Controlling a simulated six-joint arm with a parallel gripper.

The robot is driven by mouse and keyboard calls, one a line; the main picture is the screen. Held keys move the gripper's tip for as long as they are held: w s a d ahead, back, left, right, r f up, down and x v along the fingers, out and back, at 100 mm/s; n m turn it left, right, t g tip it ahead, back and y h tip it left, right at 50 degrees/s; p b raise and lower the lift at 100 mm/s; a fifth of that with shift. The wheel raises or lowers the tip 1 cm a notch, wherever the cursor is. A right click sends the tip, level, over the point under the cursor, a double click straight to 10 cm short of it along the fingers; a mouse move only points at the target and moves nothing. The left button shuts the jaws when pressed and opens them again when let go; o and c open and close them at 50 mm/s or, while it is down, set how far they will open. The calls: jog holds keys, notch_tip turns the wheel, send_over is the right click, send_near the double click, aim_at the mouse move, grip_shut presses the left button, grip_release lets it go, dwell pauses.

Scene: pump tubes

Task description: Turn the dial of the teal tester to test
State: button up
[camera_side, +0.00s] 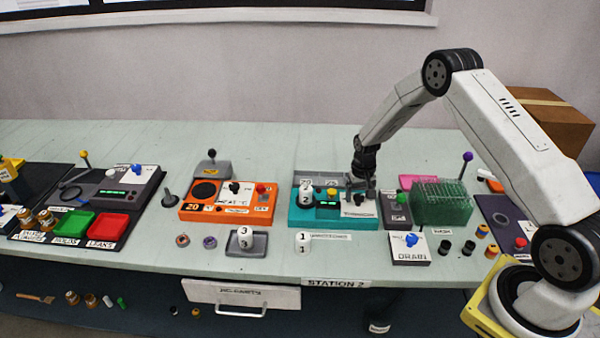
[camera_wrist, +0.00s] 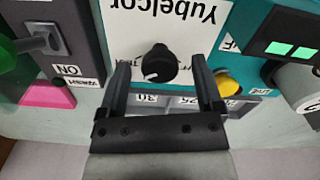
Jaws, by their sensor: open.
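The teal tester (camera_side: 298,217) stands near the middle of the bench, with a green-lit display (camera_side: 327,204). In the wrist view its dial (camera_wrist: 159,60) is a black round knob with a white mark, on a white plate that reads "Yubelcor" upside down. My gripper (camera_wrist: 160,68) is open, with one finger on each side of the dial; I cannot tell whether either touches it. In the side view my gripper (camera_side: 364,186) is over the tester's right part and hides the dial. The dial's position labels are partly covered or unreadable.
A yellow button (camera_wrist: 227,83) is close to the right finger in the wrist view. A grey switch box (camera_side: 396,210) and a green rack (camera_side: 441,203) stand right of the tester. An orange device (camera_side: 228,214) is to its left. White numbered cylinders (camera_side: 302,243) stand in front.

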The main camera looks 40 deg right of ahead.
aim_at(359, 196)
jog(key=shift+r, duration=3.85)
jog(key=shift+s+a+r, duration=0.1)
jog(key=shift+a+r, duration=0.2)
jog(key=s+a+r+n+t, duration=0.1)
jog(key=s+a+r+n, duration=0.2)
jog(key=s+a+r, duration=0.2)
jog(key=s+a+r+n+t, duration=0.1)
jog(key=s+a+r+n, duration=0.2)
jog(key=s+a, duration=0.9)
notch_tip(359, 196, up, 3)
jog(key=shift+s+r+t, duration=0.1)
jog(key=shift+s+t, duration=0.2)
jog(key=shift+s, duration=0.95)
